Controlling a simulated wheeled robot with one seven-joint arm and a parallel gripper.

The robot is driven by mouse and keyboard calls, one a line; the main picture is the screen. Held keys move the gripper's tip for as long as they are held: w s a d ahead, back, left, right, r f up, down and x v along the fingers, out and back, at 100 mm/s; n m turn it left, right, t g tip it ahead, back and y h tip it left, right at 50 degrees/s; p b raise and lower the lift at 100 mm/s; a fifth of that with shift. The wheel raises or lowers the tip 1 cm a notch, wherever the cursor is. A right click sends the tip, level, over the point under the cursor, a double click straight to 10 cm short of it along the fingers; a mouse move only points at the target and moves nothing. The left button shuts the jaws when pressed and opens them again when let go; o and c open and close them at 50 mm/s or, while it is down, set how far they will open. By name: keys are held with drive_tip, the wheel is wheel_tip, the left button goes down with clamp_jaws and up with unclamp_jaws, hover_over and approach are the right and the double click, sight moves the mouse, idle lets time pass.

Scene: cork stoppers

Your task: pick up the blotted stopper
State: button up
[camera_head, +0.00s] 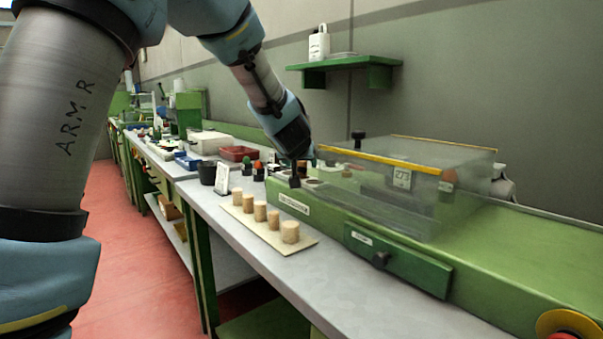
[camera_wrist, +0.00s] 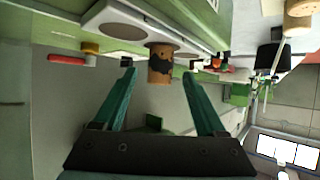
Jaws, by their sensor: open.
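The blotted stopper (camera_wrist: 160,66) is a tan cork with a dark, irregular blot on its side. In the wrist view it is at the upper middle, beside a pale plate with round holes (camera_wrist: 98,14). My gripper (camera_wrist: 161,74) is open, its two green fingers spread on either side of the stopper's place in the picture. Whether the stopper is between the tips or just beyond them, I cannot tell. In the head view my gripper (camera_head: 296,178) is low over the green bench unit, and I cannot make out the blot there.
Several plain corks (camera_head: 290,231) stand in a row on a pale board (camera_head: 307,242) on the grey bench. A clear box with a yellow edge (camera_head: 410,160) stands right of my gripper. A dark cup (camera_head: 207,173) and a small white sign (camera_head: 222,178) are to the left.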

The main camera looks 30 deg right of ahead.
drive_tip(key=shift+x, duration=1.25)
clamp_jaws()
